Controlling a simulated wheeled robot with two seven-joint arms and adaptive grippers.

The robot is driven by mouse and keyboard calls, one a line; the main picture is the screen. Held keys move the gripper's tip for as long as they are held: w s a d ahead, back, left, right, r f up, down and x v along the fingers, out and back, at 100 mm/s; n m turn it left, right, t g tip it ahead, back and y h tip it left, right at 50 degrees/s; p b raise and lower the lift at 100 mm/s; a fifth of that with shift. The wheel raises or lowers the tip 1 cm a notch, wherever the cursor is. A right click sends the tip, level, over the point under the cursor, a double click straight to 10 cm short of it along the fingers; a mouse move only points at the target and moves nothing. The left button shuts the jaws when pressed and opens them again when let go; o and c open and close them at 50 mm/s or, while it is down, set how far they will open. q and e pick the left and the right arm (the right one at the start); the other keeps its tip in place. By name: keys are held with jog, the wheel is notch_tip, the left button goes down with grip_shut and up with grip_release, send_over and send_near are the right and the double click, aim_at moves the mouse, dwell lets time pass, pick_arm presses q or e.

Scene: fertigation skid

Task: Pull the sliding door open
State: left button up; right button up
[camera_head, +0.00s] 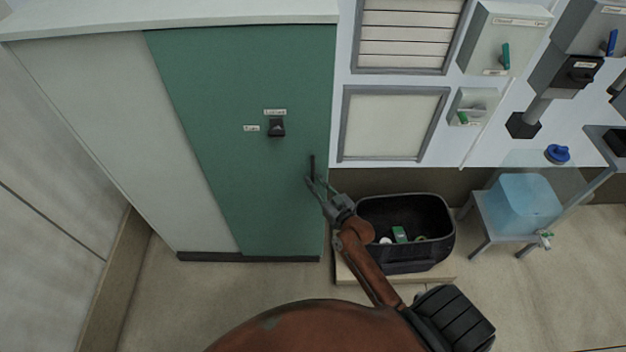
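The green sliding door (230,90) covers the right part of a cabinet, beside a pale panel (105,110) on its left. A dark upright bar handle (312,163) is on the door near its right edge. A small black lock or knob (276,127) with labels sits higher on the door. My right gripper (314,181) is at the lower end of the handle, its fingers looking slightly apart. Whether they touch the handle is too small to tell. My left gripper is not in view.
A black bin (440,255) holding small items stands on a low base right of the cabinet, close to my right arm. A stool (485,225) with a blue container (527,200) is farther right. Switch boxes (503,40) and pipes line the wall. Floor before the cabinet is clear.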

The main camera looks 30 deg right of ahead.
jog(key=shift+w, duration=0.3)
jog(key=shift+c, duration=0.7)
grip_shut()
